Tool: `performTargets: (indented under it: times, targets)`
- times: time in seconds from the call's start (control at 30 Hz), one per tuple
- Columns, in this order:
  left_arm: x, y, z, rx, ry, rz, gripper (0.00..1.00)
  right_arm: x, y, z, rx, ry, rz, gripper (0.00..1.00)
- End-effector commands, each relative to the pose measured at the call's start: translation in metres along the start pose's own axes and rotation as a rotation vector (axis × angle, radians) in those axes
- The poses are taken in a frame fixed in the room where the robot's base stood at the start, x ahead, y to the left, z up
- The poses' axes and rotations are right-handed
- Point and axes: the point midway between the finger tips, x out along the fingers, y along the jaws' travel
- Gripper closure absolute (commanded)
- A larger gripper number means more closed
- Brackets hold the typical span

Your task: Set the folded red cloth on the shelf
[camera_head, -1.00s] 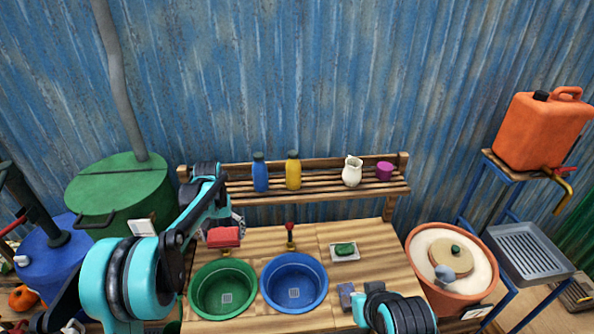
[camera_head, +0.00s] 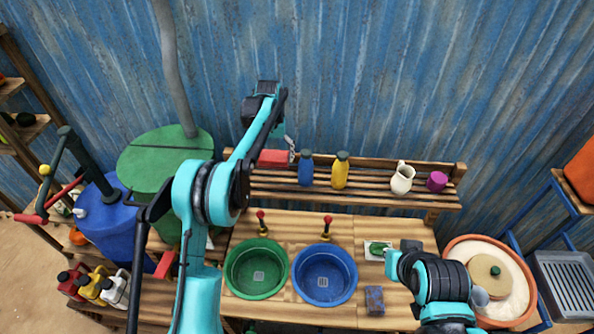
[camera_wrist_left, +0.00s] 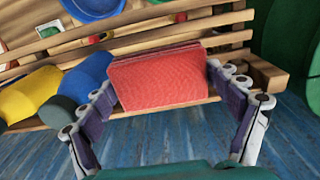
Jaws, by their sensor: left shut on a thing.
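The folded red cloth (camera_head: 273,158) is at the left end of the wooden slatted shelf (camera_head: 380,196), left of the blue bottle (camera_head: 306,170). My left gripper (camera_head: 290,153) is shut on it. In the left wrist view the cloth (camera_wrist_left: 160,78) sits between the two fingers of the gripper (camera_wrist_left: 165,100), in front of the shelf's slats. I cannot tell whether the cloth touches the slats or hangs just above them. My right arm is at the lower right, but its fingers do not show.
A yellow bottle (camera_head: 340,172), a white jug (camera_head: 402,178) and a purple cup (camera_head: 437,181) also stand on the shelf. Below are a green basin (camera_head: 233,270), a blue basin (camera_head: 352,278) and a soap dish (camera_head: 370,256). A green drum (camera_head: 150,165) stands at left.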

Motion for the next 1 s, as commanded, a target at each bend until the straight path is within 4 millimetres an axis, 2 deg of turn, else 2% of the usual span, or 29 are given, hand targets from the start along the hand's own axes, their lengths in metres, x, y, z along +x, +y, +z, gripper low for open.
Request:
performTargets:
  times: [0.1,0.2,0.37,0.6,0.97,1.0]
  targets:
    - [0.024,0.000,0.000,0.000,0.000,0.000,0.39,-0.003,0.000,-0.003,0.000,0.000,0.000,1.00]
    - [0.038,0.000,0.000,0.000,0.001,0.000,0.39,-0.005,0.000,-0.004,0.000,0.000,0.000,1.00]
    - [0.051,0.000,0.000,0.000,0.000,0.000,0.39,-0.006,0.000,-0.005,0.000,0.000,0.000,1.00]
    - [0.082,0.000,0.000,0.000,0.001,0.000,0.39,-0.010,0.000,-0.007,0.000,0.000,0.000,1.00]
    - [0.088,0.000,0.000,0.000,0.000,0.000,0.39,-0.005,0.000,-0.004,0.000,0.000,0.000,1.00]
    - [0.088,0.000,0.000,0.000,0.000,0.000,0.05,-0.006,0.000,-0.004,0.000,0.000,0.000,1.00]
